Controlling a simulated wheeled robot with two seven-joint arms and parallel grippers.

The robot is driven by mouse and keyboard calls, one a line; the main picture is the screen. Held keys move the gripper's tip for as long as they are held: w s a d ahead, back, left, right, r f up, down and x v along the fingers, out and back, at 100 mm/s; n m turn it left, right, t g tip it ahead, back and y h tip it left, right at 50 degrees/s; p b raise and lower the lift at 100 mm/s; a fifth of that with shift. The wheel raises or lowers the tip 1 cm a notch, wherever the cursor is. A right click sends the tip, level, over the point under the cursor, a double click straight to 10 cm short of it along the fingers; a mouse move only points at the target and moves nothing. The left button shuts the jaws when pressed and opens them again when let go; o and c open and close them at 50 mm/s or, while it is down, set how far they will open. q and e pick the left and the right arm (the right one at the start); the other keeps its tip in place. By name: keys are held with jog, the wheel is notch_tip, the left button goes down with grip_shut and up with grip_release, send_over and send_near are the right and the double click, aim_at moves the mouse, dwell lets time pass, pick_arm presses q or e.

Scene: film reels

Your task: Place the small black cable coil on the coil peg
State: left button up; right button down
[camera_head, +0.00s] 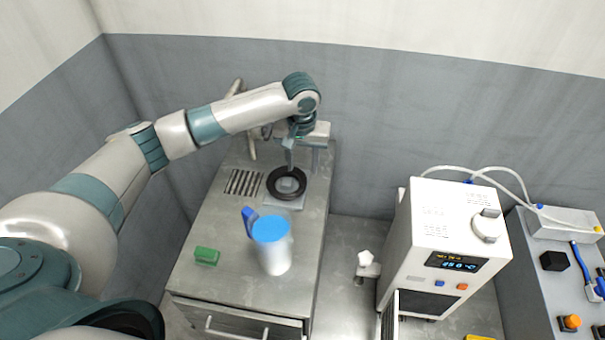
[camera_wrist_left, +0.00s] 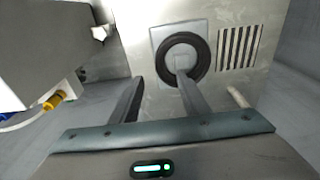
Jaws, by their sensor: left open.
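The small black cable coil (camera_head: 273,189) lies flat on a light square plate (camera_head: 298,205) on the metal cabinet top. A pale grey shape shows inside its ring; it appears to be the coil peg (camera_head: 287,185), with the coil around it. In the left wrist view the coil (camera_wrist_left: 161,62) rests on the plate (camera_wrist_left: 157,36). My left gripper (camera_head: 290,167) is above the coil's far side, its fingers spread and empty. In the left wrist view, one finger of the gripper (camera_wrist_left: 160,76) overlaps the coil's opening; the other is outside the ring. Whether they touch it is unclear.
A white jug with blue lid (camera_head: 275,252) and a green block (camera_head: 206,256) stand nearer on the cabinet. A slotted vent (camera_head: 243,182) is left of the coil. A white device with a display (camera_head: 440,235) stands right. A grey stand (camera_head: 318,150) is close behind the gripper.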

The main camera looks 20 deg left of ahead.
pick_arm(q)
notch_tip(320, 180, up, 7)
jog(key=b, duration=0.1)
jog(key=shift+s+d, duration=0.2)
jog(key=shift+s, duration=0.15)
